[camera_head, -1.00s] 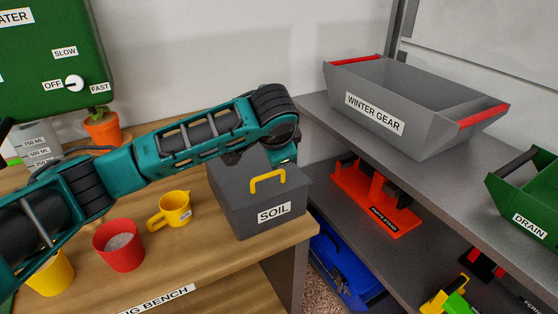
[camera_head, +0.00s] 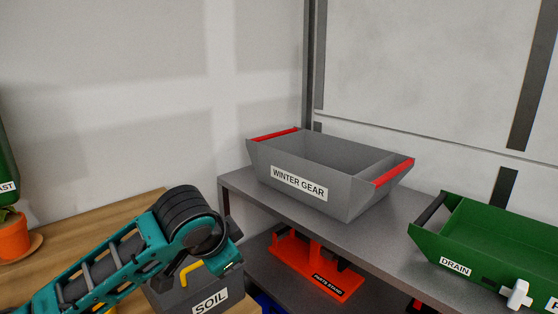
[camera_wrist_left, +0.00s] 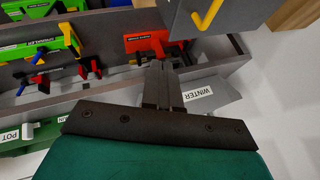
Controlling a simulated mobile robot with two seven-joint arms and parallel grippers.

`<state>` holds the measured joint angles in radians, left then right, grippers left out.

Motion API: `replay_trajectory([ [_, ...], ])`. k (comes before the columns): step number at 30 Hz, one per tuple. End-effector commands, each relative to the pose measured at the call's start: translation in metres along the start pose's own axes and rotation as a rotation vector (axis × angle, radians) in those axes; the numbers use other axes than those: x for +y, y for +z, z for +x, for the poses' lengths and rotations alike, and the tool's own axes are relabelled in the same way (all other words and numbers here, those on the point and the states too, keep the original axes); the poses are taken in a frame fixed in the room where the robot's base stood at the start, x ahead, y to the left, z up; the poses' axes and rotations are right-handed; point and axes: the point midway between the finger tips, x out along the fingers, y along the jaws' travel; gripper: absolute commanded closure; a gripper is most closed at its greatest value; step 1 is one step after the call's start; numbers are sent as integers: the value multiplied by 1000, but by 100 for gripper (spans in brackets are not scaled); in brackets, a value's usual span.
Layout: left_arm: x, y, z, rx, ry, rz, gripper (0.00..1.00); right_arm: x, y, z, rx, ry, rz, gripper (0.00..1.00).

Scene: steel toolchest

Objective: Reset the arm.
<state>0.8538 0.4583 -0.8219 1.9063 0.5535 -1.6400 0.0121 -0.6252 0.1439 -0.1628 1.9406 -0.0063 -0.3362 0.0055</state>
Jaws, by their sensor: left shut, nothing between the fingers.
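My left arm (camera_head: 107,267), teal with black ribbed joints, comes in from the lower left in the head view. Its bent wrist end is in front of the grey SOIL box (camera_head: 208,294), which it partly covers. The left gripper's fingers cannot be made out in the head view. In the left wrist view my left gripper (camera_wrist_left: 160,68) has its dark fingers together, with nothing between them. My right gripper is not in view.
A grey WINTER GEAR bin (camera_head: 350,203) with red handles stands on the upper shelf (camera_head: 385,262). A green DRAIN bin (camera_head: 470,235) is right of it. An orange-red stand (camera_head: 318,268) is on the shelf below. The wooden bench (camera_head: 75,248) holds an orange pot (camera_head: 13,238).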

Motion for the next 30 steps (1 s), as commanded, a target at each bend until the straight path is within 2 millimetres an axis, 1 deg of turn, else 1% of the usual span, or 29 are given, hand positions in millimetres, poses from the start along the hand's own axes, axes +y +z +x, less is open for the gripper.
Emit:
replay_trajectory([
  [1,18,4,16,40,42,-36,100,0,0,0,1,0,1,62],
  [5,50,12,44,149,99,-136,100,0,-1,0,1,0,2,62],
  [8,71,24,62,218,125,-222,100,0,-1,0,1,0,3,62],
  [11,90,41,78,274,135,-311,100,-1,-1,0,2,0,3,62],
  [14,107,64,91,316,130,-399,100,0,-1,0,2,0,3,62],
  [17,124,93,101,344,108,-483,100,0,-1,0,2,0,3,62],
  [20,140,128,108,359,72,-556,100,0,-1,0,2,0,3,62],
  [22,152,155,109,363,40,-601,100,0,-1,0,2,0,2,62],
  [24,164,182,108,361,6,-636,100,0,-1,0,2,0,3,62],
  [27,178,218,104,352,-42,-667,100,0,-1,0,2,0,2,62],
  [30,189,244,97,344,-79,-682,100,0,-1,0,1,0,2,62],
])
